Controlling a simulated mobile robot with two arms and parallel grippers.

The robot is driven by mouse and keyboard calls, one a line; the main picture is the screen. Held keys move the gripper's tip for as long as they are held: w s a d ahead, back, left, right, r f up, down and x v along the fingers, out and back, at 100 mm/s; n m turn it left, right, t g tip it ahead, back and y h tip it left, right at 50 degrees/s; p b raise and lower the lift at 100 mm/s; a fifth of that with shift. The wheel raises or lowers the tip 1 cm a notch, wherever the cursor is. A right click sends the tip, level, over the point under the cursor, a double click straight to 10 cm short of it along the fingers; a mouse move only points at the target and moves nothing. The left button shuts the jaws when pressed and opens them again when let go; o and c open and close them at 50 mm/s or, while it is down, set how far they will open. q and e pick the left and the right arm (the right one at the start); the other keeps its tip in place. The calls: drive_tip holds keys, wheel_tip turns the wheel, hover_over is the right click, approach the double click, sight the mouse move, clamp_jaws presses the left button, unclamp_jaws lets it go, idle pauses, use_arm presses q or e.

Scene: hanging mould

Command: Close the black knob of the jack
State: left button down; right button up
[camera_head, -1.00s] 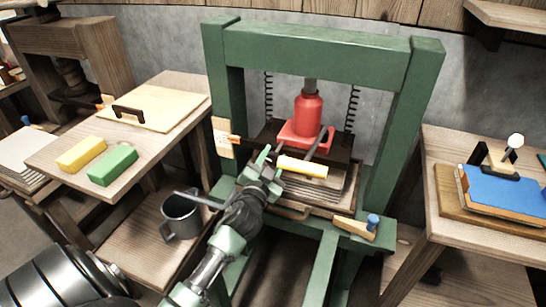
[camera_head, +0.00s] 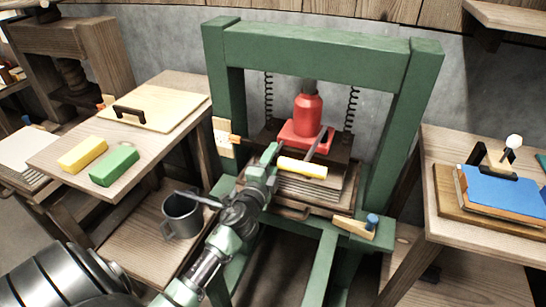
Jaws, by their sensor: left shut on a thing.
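The red jack (camera_head: 308,112) stands on a red base in the middle of the green press frame (camera_head: 315,48). A lever with a yellow handle (camera_head: 302,168) points forward from it. My left gripper (camera_head: 271,153) is at the front left of the jack's base, just left of the yellow handle. Its fingers are closed together on something small at the jack. The black knob itself is hidden by the fingers. My right gripper is not in view.
A wooden-handled tool with a blue knob (camera_head: 355,227) is on the frame's front right. A grey mug (camera_head: 182,215) stands on the lower left shelf. Yellow (camera_head: 82,155) and green blocks (camera_head: 115,166) lie on the left table.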

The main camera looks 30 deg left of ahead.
use_arm(q)
drive_tip(key=shift+f+m, duration=0.1)
drive_tip(key=shift+m, duration=1.7)
drive_tip(key=shift+d, duration=0.1)
drive_tip(key=c, duration=0.9)
unclamp_jaws()
drive_tip(key=v, duration=0.7)
drive_tip(key=shift+s+b, duration=0.4)
